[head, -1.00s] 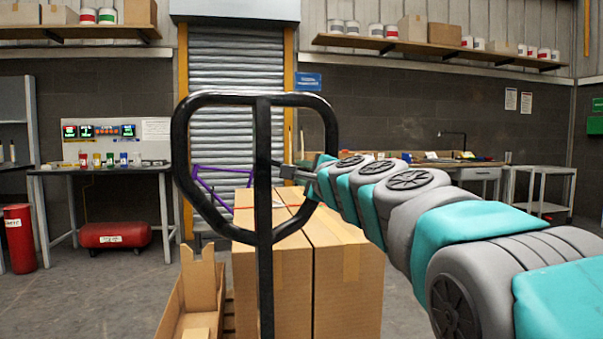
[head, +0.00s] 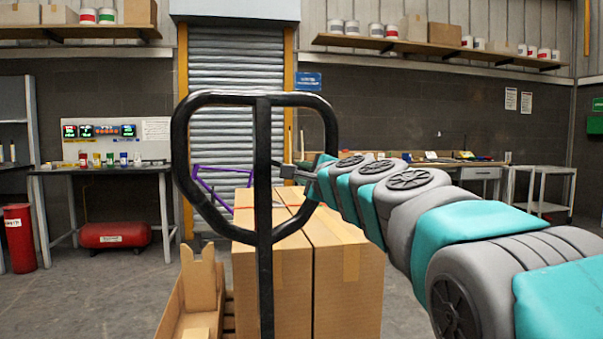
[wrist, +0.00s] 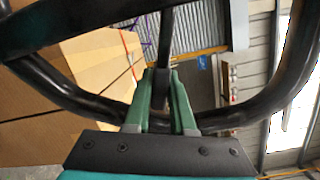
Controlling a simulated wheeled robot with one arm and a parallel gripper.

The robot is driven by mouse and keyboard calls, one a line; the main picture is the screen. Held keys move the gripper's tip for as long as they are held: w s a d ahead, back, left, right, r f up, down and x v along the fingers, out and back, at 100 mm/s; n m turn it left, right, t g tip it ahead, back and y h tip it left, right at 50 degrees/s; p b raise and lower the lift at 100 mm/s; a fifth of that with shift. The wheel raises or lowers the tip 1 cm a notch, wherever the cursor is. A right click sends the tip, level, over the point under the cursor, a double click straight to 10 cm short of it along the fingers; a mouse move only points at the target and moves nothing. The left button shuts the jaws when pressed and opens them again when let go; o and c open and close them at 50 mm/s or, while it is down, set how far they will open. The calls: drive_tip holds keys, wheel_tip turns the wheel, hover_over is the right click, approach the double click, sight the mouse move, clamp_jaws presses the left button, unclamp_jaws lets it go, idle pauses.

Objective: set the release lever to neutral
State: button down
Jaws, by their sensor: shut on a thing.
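The black loop handle (head: 181,150) of a pallet truck stands upright in front of me, with a central bar (head: 264,205). The release lever is a thin dark piece beside that bar inside the loop; in the wrist view it (wrist: 164,45) runs up from between my fingers. My gripper (head: 290,168) reaches in from the right, at the right side of the loop. In the wrist view its green fingers (wrist: 163,85) are shut on the lever, with the curved handle tube passing close by them. The lever's exact setting is hard to tell.
Tall cardboard boxes (head: 330,270) stand just behind the handle, with an open carton (head: 190,295) to their left. A purple frame (head: 212,188) is behind. A bench (head: 100,170) and a red compressor (head: 113,234) are at the left.

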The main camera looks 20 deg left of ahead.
idle(0.4)
drive_tip(key=shift+w+d+r+n, duration=0.1)
drive_tip(key=shift+r+n, duration=0.5)
drive_tip(key=shift+n, duration=0.35)
drive_tip(key=shift+w+d+r+n, duration=0.1)
drive_tip(key=shift+r+n, duration=0.45)
drive_tip(key=shift+n, duration=0.4)
drive_tip(key=shift+s, duration=0.1)
drive_tip(key=c, duration=0.8)
unclamp_jaws()
drive_tip(key=shift+o, duration=0.2)
drive_tip(key=b+v, duration=0.1)
drive_tip(key=v, duration=0.6)
drive_tip(key=shift+s+d, duration=0.2)
drive_tip(key=shift+s, duration=0.1)
